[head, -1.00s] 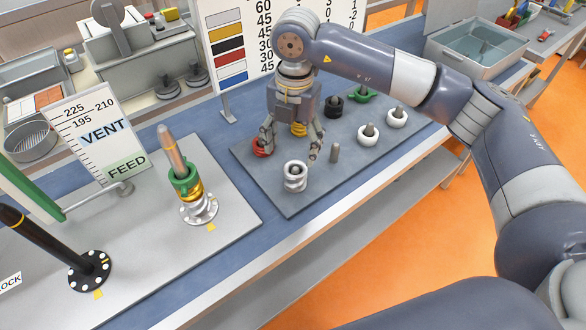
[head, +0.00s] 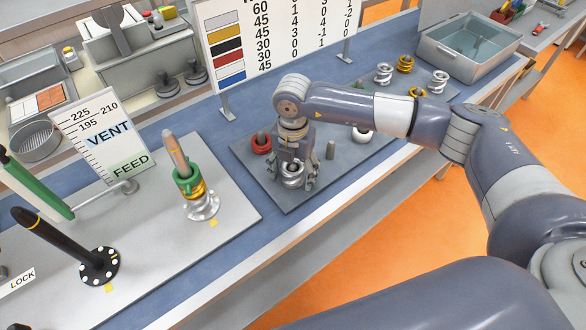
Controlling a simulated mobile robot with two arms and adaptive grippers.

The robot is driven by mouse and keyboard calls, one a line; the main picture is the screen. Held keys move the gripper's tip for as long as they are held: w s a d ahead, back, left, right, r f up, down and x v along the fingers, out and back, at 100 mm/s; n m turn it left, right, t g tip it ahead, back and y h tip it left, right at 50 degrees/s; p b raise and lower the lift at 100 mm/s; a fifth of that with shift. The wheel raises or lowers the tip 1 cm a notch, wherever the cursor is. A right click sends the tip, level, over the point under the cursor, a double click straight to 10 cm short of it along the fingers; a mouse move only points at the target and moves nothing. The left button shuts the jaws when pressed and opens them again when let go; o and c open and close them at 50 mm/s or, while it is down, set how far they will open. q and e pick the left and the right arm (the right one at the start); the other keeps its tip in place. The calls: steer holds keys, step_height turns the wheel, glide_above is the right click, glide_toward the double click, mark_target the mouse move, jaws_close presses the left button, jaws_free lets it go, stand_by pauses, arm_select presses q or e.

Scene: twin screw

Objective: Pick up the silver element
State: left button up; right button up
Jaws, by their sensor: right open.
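A silver element (head: 292,181), a short ribbed ring, stands on the dark grey mat (head: 284,203) near its front left corner. My right gripper (head: 293,184) is down over it, with its fingers on either side. The fingers look open, and I cannot tell whether they touch the ring. The gripper body hides the element's top. More silver elements stand farther back at the upper right, one (head: 383,73) left of a gold ring and another (head: 440,82) to its right. My left gripper is not in view.
A shaft (head: 176,155) with green, gold and silver elements rises from the plate at left. A black shaft (head: 58,236) leans farther left.

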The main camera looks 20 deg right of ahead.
steer(key=c, duration=1.3)
steer(key=shift+c, duration=0.5)
steer(key=shift+r, duration=0.15)
